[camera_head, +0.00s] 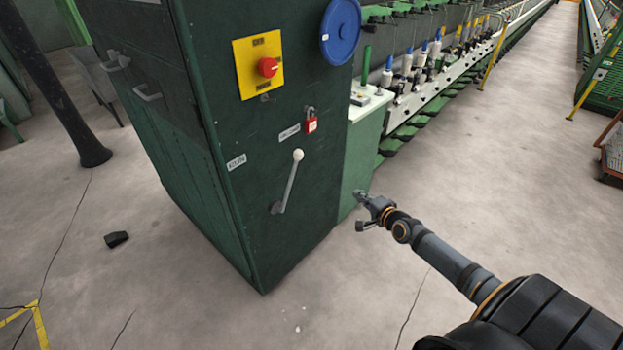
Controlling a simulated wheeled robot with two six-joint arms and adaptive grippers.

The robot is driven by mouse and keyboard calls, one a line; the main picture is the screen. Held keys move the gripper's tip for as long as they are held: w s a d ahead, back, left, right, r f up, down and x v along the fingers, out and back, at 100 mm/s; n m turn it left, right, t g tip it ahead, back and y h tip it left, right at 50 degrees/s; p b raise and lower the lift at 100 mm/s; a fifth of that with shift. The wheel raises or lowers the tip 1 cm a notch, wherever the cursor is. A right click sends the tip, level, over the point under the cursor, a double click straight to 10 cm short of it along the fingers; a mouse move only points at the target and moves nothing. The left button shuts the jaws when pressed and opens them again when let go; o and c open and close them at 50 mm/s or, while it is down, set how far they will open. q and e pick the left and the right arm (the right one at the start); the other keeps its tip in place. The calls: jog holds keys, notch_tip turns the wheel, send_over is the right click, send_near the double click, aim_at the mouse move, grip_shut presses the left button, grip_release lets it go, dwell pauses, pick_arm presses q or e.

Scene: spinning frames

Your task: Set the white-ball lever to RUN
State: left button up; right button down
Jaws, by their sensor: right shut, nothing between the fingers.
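The white-ball lever (290,182) is on the front face of a dark green cabinet (310,210). Its rod rises from a low pivot and leans to the right, with the white ball at the top. A small white label (236,162) is to the upper left of the lever, and another label (289,133) is above it by a red padlock (311,124). The label text is too small to read. My right gripper (361,196) is shut and empty, to the right of the lever and apart from it. My left gripper is not in view.
A red rotary switch (268,67) on a yellow plate and a blue disc (340,31) are higher on the cabinet. A spinning frame with bobbins (421,62) runs back to the right. A dark block (116,239) lies on the floor at left.

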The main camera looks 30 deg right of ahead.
pick_arm(q)
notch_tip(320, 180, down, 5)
jog(key=b, duration=0.2)
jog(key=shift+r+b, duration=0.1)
jog(key=shift+b, duration=0.25)
pick_arm(e)
jog(key=w+a+r+m+t+y, duration=0.2)
jog(key=a+r, duration=0.3)
jog(key=r, duration=0.4)
jog(key=shift+w+a+r+m+y, duration=0.25)
jog(key=shift+w+m+y, duration=0.05)
jog(key=shift+w+m, duration=0.4)
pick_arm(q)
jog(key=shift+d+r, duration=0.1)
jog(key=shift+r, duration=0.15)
pick_arm(e)
jog(key=w+a, duration=0.5)
jog(key=w, duration=0.5)
jog(key=shift+w, duration=0.2)
pick_arm(q)
jog(key=shift+p, duration=0.3)
pick_arm(e)
jog(key=shift+a+r, duration=0.1)
jog(key=shift+r, duration=0.1)
